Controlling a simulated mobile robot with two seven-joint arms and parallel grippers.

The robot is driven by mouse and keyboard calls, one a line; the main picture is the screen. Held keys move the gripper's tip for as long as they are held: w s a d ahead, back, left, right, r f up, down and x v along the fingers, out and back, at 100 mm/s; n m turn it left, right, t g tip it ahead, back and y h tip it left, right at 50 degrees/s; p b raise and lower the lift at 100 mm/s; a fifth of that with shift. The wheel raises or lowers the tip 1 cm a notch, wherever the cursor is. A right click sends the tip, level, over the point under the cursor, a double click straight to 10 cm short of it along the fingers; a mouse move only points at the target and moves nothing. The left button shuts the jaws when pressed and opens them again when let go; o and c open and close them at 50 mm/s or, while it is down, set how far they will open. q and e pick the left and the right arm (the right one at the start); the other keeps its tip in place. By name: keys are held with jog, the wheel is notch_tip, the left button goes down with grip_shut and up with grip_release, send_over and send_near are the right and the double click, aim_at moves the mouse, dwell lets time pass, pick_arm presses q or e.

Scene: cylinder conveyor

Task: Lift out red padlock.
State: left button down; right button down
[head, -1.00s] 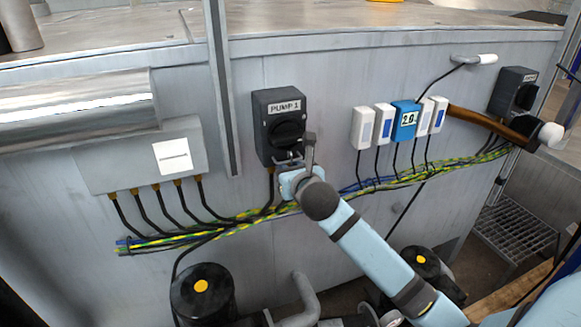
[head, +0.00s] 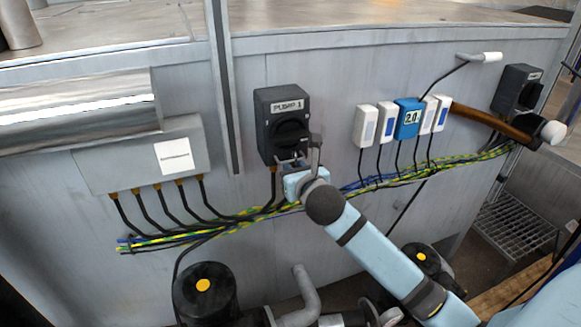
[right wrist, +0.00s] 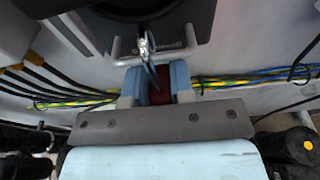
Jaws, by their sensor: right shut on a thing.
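The dark PUMP 1 switch box (head: 282,108) with its round black knob is on the grey panel. My right gripper (head: 294,172) is at the lower edge of this box. In the right wrist view the gripper (right wrist: 155,75) is shut on the red padlock (right wrist: 160,88), whose body sits between the pale blue fingers. Its metal shackle (right wrist: 146,46) rises from the fingers toward the knob at the box's lower edge; I cannot tell whether it still passes through anything. In the head view the padlock's red body is hidden by the gripper. My left gripper is not in view.
Yellow-green and blue cables (head: 240,226) run along the panel behind the gripper. White and blue modules (head: 408,118) are to the right, and a grey junction box (head: 150,160) is to the left. A dark pump motor (head: 205,292) stands below.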

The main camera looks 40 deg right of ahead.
aim_at(296, 165)
jog(key=shift+s+r, duration=0.35)
jog(key=shift+r, duration=0.25)
jog(key=shift+s+r, duration=0.3)
jog(key=shift+r, duration=0.25)
jog(key=p+v, duration=0.1)
jog(key=v, duration=0.2)
jog(key=shift+s+a, duration=0.1)
jog(key=shift+a, duration=0.1)
jog(key=shift+s+a, duration=0.1)
jog(key=shift+s, duration=0.1)
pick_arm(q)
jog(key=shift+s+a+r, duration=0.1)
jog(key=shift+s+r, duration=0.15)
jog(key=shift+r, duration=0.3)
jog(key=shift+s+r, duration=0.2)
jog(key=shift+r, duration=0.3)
pick_arm(e)
jog(key=shift+s+a+f, duration=0.15)
jog(key=shift+s+f, duration=0.3)
jog(key=shift+s, duration=0.15)
